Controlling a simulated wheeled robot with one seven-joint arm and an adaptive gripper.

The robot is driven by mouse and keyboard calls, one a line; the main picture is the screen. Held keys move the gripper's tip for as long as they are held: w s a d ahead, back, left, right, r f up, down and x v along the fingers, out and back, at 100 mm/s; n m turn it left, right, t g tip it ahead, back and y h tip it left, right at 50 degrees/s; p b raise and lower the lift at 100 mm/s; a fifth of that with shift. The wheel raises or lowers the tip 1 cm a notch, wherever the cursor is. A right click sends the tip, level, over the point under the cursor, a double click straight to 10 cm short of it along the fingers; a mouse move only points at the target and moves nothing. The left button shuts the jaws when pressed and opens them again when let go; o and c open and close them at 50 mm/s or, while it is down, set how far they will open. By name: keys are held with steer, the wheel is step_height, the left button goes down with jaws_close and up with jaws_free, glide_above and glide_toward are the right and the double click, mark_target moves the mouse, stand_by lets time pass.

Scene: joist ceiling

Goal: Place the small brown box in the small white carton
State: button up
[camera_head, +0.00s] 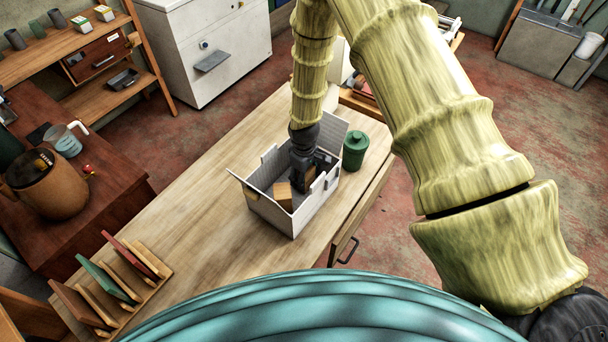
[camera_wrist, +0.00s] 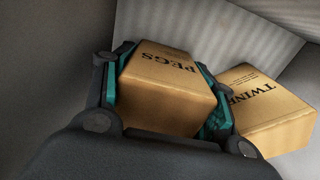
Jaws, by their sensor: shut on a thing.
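The small white carton (camera_head: 263,208) stands open on the wooden table, its flaps spread. My gripper (camera_head: 307,175) reaches down inside it, toward its right and far side. In the wrist view my gripper (camera_wrist: 163,98) is shut on a small brown box (camera_wrist: 160,75) marked PEGS, with a finger on each side. The held box is within the carton walls; whether it touches the carton floor cannot be told. A second brown box (camera_head: 283,195), lettered like TWINE in the wrist view (camera_wrist: 262,110), lies in the carton beside the held one.
A green lidded canister (camera_head: 355,150) stands close to the carton's right side. A wooden rack with several upright boards (camera_head: 110,280) is at the table's near left. The table (camera_head: 205,205) left of the carton is clear.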

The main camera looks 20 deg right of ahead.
steer(key=shift+f, duration=0.15)
steer(key=o, duration=1.2)
steer(key=shift+c, duration=0.2)
steer(key=shift+r, duration=0.2)
steer(key=shift+r+b, duration=2.55)
steer(key=shift+r, duration=3.4)
